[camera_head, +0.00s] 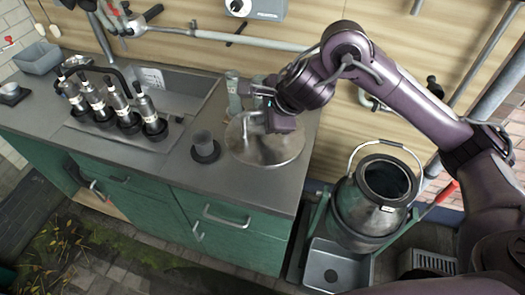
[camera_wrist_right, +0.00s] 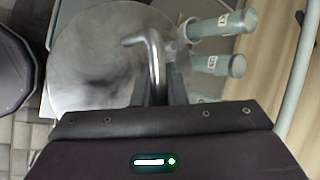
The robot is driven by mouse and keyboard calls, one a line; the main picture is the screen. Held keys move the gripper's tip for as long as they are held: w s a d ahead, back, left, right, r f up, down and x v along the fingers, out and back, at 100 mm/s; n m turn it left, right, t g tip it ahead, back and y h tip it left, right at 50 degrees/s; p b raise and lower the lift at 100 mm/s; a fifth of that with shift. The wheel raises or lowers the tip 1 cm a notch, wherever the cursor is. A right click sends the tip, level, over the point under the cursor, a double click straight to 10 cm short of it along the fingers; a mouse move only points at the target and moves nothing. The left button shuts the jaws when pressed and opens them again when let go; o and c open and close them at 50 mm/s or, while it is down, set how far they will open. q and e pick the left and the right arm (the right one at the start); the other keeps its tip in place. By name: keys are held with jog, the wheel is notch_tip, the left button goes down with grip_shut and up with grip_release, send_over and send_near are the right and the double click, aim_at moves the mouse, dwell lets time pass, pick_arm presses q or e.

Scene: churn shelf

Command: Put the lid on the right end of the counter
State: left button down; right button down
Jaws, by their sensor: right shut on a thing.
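The lid (camera_head: 268,150) is a round, shiny metal disc with a bent bar handle. It is at the right end of the grey counter (camera_head: 222,172). From these views I cannot tell whether it touches the counter top. My right gripper (camera_head: 262,117) is above the lid, shut on its handle. In the right wrist view the lid (camera_wrist_right: 95,60) fills the upper left, and its handle (camera_wrist_right: 155,60) runs down between the fingers of my right gripper (camera_wrist_right: 158,92). My left gripper is not in view.
A small cup (camera_head: 203,143) stands just left of the lid. Labelled bottles (camera_head: 233,92) stand behind it. A row of capped milking cups (camera_head: 115,108) is further left by the sink.

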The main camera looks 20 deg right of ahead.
aim_at(263, 132)
notch_tip(263, 132, down, 6)
jog(key=shift+f+b, duration=0.2)
jog(key=shift+b, duration=0.65)
jog(key=shift+w+f, duration=0.1)
jog(key=shift+f, duration=2.3)
jog(key=shift+b, duration=0.3)
jog(key=shift+f, duration=0.1)
jog(key=c, duration=1.5)
grip_release()
jog(key=shift+f, duration=0.1)
